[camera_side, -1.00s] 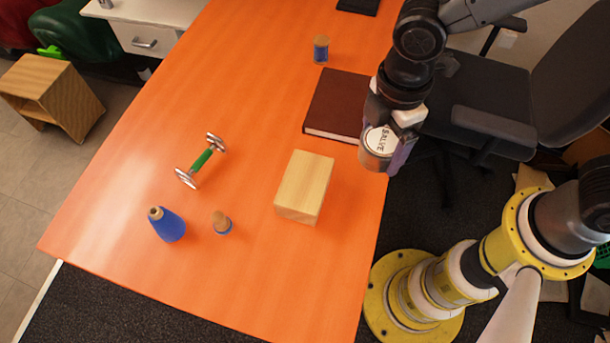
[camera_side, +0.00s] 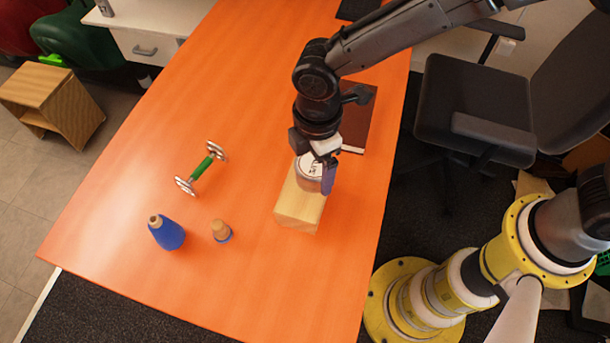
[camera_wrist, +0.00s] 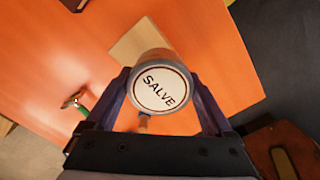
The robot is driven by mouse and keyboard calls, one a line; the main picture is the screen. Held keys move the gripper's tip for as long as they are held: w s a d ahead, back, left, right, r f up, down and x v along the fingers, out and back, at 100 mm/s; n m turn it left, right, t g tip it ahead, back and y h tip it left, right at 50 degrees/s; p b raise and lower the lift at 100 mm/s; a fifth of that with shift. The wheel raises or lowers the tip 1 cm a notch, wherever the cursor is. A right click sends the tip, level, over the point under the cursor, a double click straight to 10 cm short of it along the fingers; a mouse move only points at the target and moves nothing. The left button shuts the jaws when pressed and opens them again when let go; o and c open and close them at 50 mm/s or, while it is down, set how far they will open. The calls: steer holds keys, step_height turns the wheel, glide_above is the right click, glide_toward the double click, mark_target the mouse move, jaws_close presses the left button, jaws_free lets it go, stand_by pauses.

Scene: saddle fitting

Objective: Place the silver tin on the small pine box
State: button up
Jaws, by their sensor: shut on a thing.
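The silver tin (camera_side: 309,178), with a white lid, is held in my gripper (camera_side: 317,174). In the wrist view the tin (camera_wrist: 160,86) reads "SALVE" on its lid and sits between the two fingers of my gripper (camera_wrist: 162,92). The small pine box (camera_side: 298,212) stands on the orange table, and the tin appears over its far part in the side view. I cannot tell whether the tin touches the box top. In the wrist view the pine box (camera_wrist: 137,41) shows partly behind the tin.
A dark red book (camera_side: 357,121) lies behind my gripper. A green-handled dumbbell (camera_side: 203,168), a blue bottle (camera_side: 166,234) and a small blue-and-wood piece (camera_side: 221,231) stand to the left. The orange table (camera_side: 215,95) is clear at the far left.

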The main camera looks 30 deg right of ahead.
mark_target(305, 160)
steer(key=shift+w+a+f, duration=0.35)
steer(key=shift+f, duration=0.2)
steer(key=shift+w+a+f, duration=0.35)
steer(key=shift+f, duration=1.65)
steer(key=shift+f, duration=0.15)
steer(key=o, duration=1.3)
step_height(305, 160, up, 12)
steer(key=shift+r, duration=0.15)
steer(key=shift+d, duration=0.1)
